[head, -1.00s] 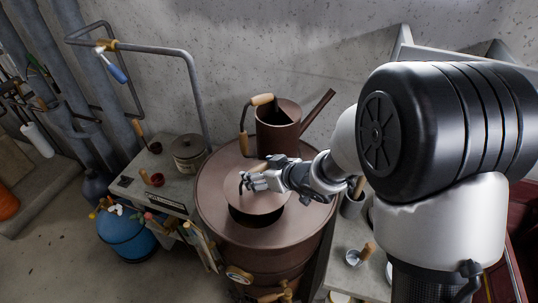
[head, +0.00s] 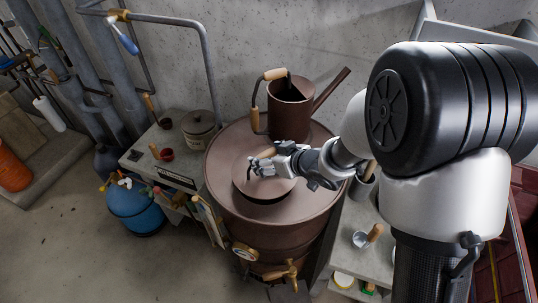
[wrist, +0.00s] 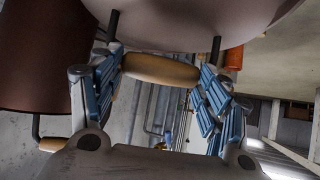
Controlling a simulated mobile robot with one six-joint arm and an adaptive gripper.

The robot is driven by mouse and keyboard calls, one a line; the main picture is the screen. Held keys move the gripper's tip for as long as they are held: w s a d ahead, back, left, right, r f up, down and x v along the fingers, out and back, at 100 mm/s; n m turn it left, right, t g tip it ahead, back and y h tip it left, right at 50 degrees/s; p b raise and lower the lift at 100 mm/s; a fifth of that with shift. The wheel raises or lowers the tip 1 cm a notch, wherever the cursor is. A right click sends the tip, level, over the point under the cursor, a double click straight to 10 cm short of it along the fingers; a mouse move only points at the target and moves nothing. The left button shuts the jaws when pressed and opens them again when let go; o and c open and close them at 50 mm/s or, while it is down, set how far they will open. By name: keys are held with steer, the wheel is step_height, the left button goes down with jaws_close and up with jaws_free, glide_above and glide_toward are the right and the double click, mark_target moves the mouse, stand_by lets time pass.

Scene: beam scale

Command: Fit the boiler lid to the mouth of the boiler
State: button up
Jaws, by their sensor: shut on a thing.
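The boiler (head: 315,203) is a large round brown drum with a flat top. The boiler lid (head: 247,181), a brown disc with a wooden bar handle, is over its mouth. A dark crescent of the mouth (head: 265,201) shows along the lid's near edge. I cannot tell whether the lid touches the rim. My gripper (head: 262,164) is shut on the lid's handle, reaching in from the right. In the wrist view, the wooden handle (wrist: 160,70) lies between my blue-padded fingers (wrist: 161,82), and the lid (wrist: 185,22) fills the top.
A brown watering can (head: 290,108) stands on the boiler top behind the lid, close to my gripper. A lidded pot (head: 199,130) stands on the left counter. A blue tank (head: 133,207) is on the floor.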

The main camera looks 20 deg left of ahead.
steer(key=shift+f+b, duration=0.7)
steer(key=shift+f, duration=0.5)
steer(key=shift+f, duration=0.2)
stand_by(0.4)
steer(key=shift+f+b, duration=0.95)
steer(key=shift+f, duration=0.25)
steer(key=o, duration=2)
steer(key=shift+o, duration=0.2)
steer(key=shift+s, duration=0.1)
steer(key=v, duration=1.2)
steer(key=shift+r, duration=0.1)
